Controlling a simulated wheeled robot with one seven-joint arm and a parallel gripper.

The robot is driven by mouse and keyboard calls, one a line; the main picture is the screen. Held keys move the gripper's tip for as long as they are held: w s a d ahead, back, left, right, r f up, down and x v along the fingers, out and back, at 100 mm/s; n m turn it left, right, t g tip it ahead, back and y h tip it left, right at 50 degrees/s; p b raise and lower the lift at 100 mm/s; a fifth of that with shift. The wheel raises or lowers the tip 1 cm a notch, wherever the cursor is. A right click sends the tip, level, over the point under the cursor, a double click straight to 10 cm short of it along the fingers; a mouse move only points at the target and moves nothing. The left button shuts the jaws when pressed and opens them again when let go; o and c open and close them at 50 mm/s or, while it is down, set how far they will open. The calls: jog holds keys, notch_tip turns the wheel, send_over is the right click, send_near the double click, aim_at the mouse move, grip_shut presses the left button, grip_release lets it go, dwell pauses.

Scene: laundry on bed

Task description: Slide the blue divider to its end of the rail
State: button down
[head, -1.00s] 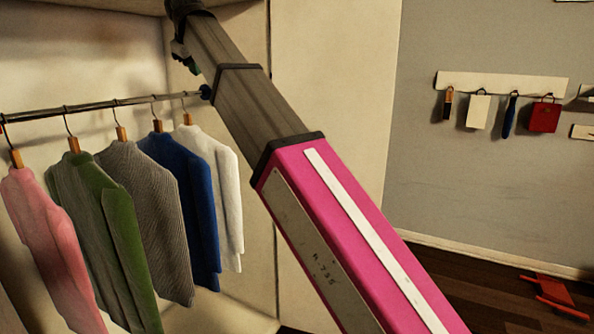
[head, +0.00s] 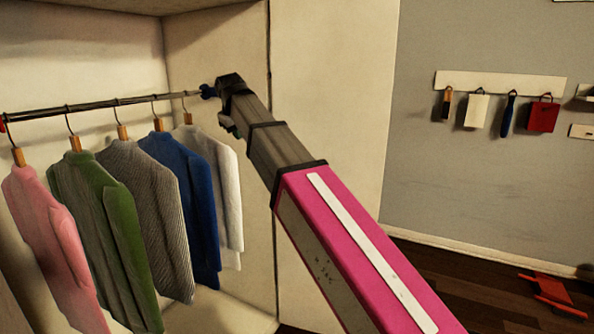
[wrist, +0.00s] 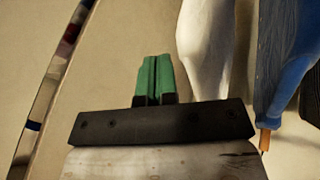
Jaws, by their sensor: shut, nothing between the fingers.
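The blue divider (head: 207,91) is a small dark blue piece at the right end of the rail (head: 90,107), close to the closet's side wall. My gripper (head: 229,124) is just below and to the right of it in the head view, at the end of my arm, small and partly hidden by the wrist. I cannot tell whether it touches the divider. In the wrist view the green fingers (wrist: 154,80) are together and empty.
Several garments hang from the rail; the white one (head: 221,185) and the blue one (head: 190,200) are nearest my gripper. A red piece (head: 3,123) is at the rail's left end. A hook board (head: 500,82) is on the grey wall at right.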

jog(key=d+f+m+g, duration=0.1)
jog(key=d+f, duration=0.6)
jog(key=f, duration=0.3)
jog(key=d+f+m+g+h, duration=0.1)
jog(key=d+f+m, duration=0.1)
jog(key=d+f, duration=0.55)
jog(key=d+f+m+g, duration=0.1)
jog(key=d+f, duration=0.4)
jog(key=f, duration=0.6)
jog(key=s+d+f+m+g, duration=0.1)
jog(key=s+d+f+m, duration=0.1)
jog(key=s+d+f, duration=0.6)
jog(key=s+d+f+m+g, duration=0.1)
jog(key=s+d+f+m, duration=0.2)
jog(key=s+d+f, duration=0.6)
notch_tip(320, 180, down, 6)
jog(key=shift+d+f+g+y, duration=0.3)
jog(key=shift+d+g, duration=0.1)
jog(key=shift+d, duration=0.65)
